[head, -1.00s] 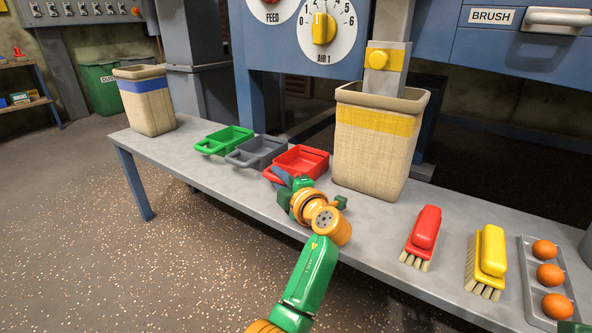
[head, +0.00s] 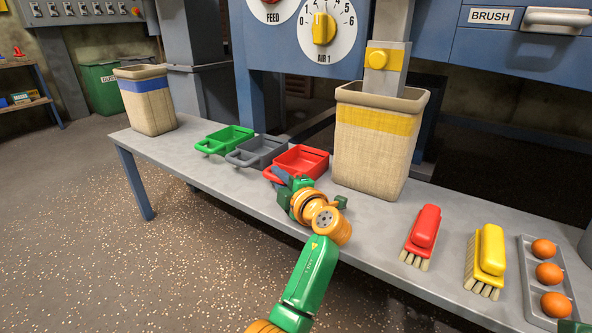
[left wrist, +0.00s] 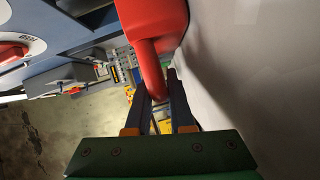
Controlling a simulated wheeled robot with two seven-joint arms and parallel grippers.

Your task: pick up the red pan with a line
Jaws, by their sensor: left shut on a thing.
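The red pan (head: 312,154) is a small open rectangular tray with a loop handle, at the right end of a row of pans on the grey bench. I cannot make out a line on it. My left gripper (head: 280,176) is at the handle on the pan's near left side. In the left wrist view, the two dark fingers of my left gripper (left wrist: 157,80) are shut on the red handle, with the red pan (left wrist: 152,18) just beyond them. The wrist hides part of the pan's near side. The pan appears level, at about bench height.
A grey pan (head: 257,150) and a green pan (head: 226,139) stand left of the red one. A yellow-banded bucket (head: 372,155) stands close on its right. The bench front is clear.

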